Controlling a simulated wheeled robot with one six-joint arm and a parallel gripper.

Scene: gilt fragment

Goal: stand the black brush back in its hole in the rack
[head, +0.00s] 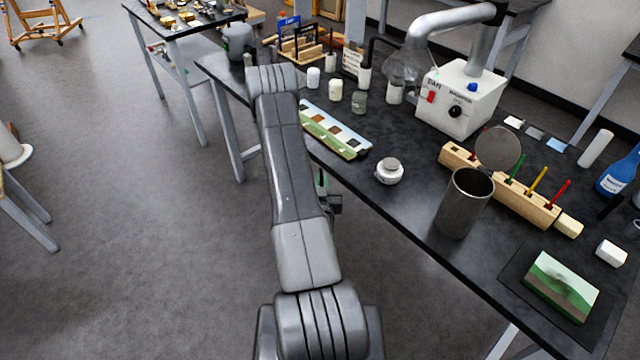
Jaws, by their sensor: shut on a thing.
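The wooden rack (525,208) lies on the black bench at the right. Thin green (516,168), yellow (538,180) and red (559,192) handles stand up from it. A metal cup (464,203) and a round grey disc (499,149) hide part of the rack, so I cannot tell which hole is empty. I cannot make out the black brush for certain; a short dark rod-like thing (610,207) lies right of the rack. My arm reaches up the middle of the view and hides my gripper's fingers; only dark parts near its end show beside it.
A green painted panel (561,286) lies at the near right. A blue bottle (619,170) stands at the right edge. Floor at left is mostly clear.

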